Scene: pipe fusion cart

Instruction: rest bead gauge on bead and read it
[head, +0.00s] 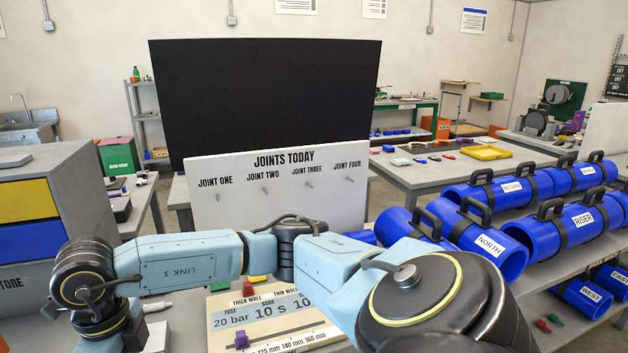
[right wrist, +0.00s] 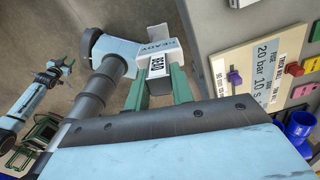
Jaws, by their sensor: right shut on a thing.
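In the right wrist view my right gripper (right wrist: 158,90), with green fingers, is shut on a grey block with a white label reading BEAD (right wrist: 156,67), which I take to be the bead gauge. The gauge is held clear of the settings board. In the head view my right arm crosses the middle, and its gripper and the gauge are out of sight. A small gripper with green fingers (right wrist: 62,67), apparently my left, shows at the far left of the right wrist view, too small to read. No fused bead can be made out in either view.
A settings board (head: 265,318) with coloured knobs lies below my arm; it also shows in the right wrist view (right wrist: 255,82). Blue pipes (head: 490,247) with black handles fill the right-hand rack. A JOINTS TODAY board (head: 285,200) with pegs stands behind. Grey drawers (head: 85,185) stand left.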

